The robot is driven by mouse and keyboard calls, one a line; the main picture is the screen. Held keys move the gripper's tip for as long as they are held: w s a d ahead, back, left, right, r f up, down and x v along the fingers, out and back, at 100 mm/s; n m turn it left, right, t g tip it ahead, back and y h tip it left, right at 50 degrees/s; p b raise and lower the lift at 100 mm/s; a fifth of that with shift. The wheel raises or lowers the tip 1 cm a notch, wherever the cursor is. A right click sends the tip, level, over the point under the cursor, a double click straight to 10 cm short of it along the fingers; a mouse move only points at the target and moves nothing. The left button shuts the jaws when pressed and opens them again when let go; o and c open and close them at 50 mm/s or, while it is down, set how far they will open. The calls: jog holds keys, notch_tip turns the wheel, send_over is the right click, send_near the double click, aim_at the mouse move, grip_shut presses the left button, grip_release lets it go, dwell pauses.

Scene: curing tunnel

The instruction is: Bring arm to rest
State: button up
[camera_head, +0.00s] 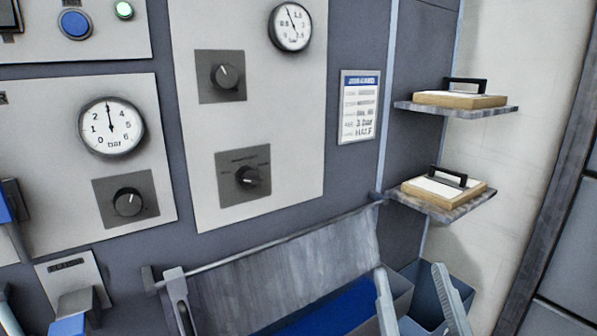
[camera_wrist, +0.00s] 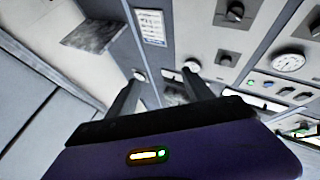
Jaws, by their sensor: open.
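My gripper (camera_wrist: 165,72) shows in the wrist view, with its two dark fingers spread apart and nothing between them. The fingers point towards the grey panel wall, and the view is strongly tilted. The fingertips look clear of the wall, but I cannot tell the distance. I cannot make out my gripper for certain in the head view.
The wall carries a gauge (camera_head: 111,127), several knobs and a notice (camera_head: 359,106). Two shelves, an upper (camera_head: 455,109) and a lower (camera_head: 443,208), jut out at right, each bearing a black-handled board. An open, blue-lined bin (camera_head: 345,308) lies below. Bare wall (camera_head: 520,70) is at far right.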

jog(key=s+d+f+g+p, duration=0.2)
jog(key=s+f, duration=0.4)
jog(key=s, duration=0.4)
jog(key=s+d+f+m+g+p, duration=0.1)
jog(key=s+f+g, duration=0.3)
jog(key=s, duration=0.6)
jog(key=s+d+f+g+h+p, duration=0.1)
jog(key=s+d+f+g+p, duration=0.1)
jog(key=s+f, duration=0.7)
jog(key=shift+s+d+g+p, duration=0.4)
jog(key=shift+s+g, duration=0.3)
jog(key=shift+s, duration=0.1)
